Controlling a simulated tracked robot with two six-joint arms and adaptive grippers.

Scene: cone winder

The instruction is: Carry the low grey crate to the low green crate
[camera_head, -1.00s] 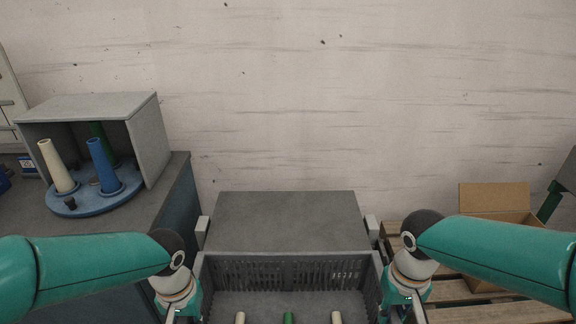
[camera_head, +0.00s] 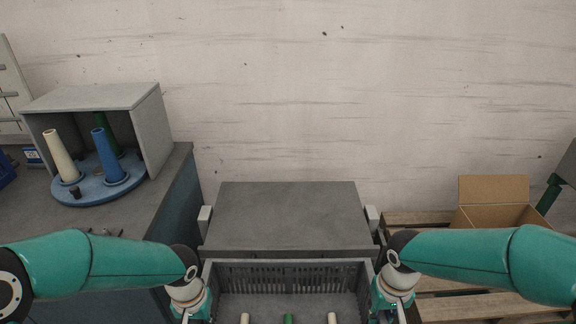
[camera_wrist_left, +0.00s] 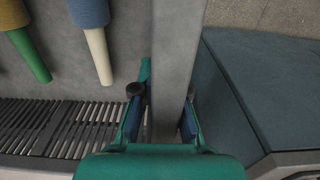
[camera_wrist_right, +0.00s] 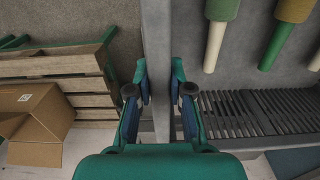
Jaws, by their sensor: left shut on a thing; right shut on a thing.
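The low grey crate (camera_head: 290,268) is at the bottom centre of the head view, its near part cut off. Cones with cream and green tips stick out inside it. My left gripper (camera_wrist_left: 161,118) is shut on one side wall of the crate (camera_wrist_left: 172,70), with a finger on each side. My right gripper (camera_wrist_right: 161,105) is shut on the opposite side wall (camera_wrist_right: 156,60) in the same way. In the head view my right gripper (camera_head: 393,305) shows at the crate's right edge, partly cut off. I cannot see the low green crate in any view.
A bare grey table-like surface (camera_head: 288,215) stands just beyond the crate. At left a bench (camera_head: 130,215) carries a grey open box (camera_head: 152,130) with a blue turntable (camera_head: 85,190) of cones. At right a cardboard box (camera_head: 495,215) stands by a wooden pallet (camera_head: 450,285).

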